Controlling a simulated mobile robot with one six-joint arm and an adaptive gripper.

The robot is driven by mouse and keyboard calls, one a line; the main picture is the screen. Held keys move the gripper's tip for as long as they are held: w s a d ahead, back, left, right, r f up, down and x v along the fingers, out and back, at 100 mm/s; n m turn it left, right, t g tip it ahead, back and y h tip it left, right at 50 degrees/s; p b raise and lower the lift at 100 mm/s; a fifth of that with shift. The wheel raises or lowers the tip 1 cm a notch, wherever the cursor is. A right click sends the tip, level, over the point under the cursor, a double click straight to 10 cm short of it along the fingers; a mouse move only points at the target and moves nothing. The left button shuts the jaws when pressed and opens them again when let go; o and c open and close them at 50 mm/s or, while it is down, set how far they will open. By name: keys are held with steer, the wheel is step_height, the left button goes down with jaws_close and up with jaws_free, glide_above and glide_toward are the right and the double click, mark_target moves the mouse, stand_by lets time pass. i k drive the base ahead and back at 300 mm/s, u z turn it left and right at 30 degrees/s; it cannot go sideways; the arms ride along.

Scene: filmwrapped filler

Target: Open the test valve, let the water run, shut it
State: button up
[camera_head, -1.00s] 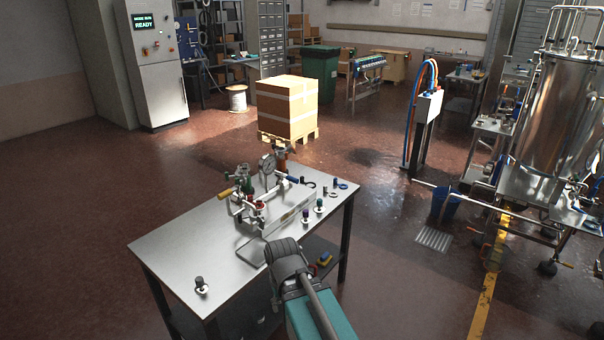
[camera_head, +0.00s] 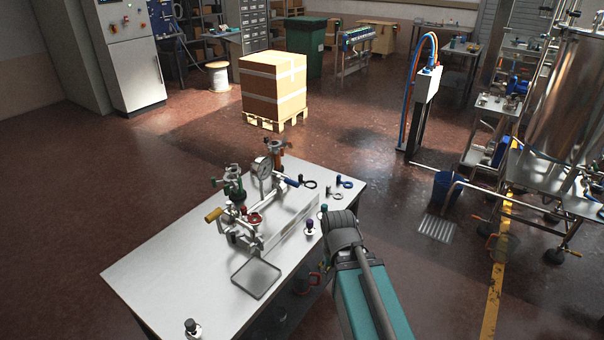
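A valve rig with a pressure gauge (camera_head: 262,172) stands on the steel table (camera_head: 160,275). It carries a yellow-handled lever (camera_head: 213,215), a blue-handled lever (camera_head: 291,182), a red handwheel (camera_head: 253,218) and a green valve (camera_head: 234,185). I cannot tell which of these is the test valve. A shallow square tray (camera_head: 257,279) lies in front of the rig. I see no running water. My arm's dark grey wrist and teal link show at the table's right front edge, right of the rig. My gripper's fingers are not visible.
Small fittings and rings (camera_head: 344,182) lie at the table's right end, and a dark knob (camera_head: 192,328) stands at the front left. Wet floor, a blue bucket (camera_head: 446,188) and a floor drain (camera_head: 438,227) are to the right. A boxed pallet (camera_head: 273,88) stands behind.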

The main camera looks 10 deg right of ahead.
mark_target(289, 181)
steer(key=u, duration=0.05)
steer(key=i, duration=0.85)
steer(key=u, duration=0.45)
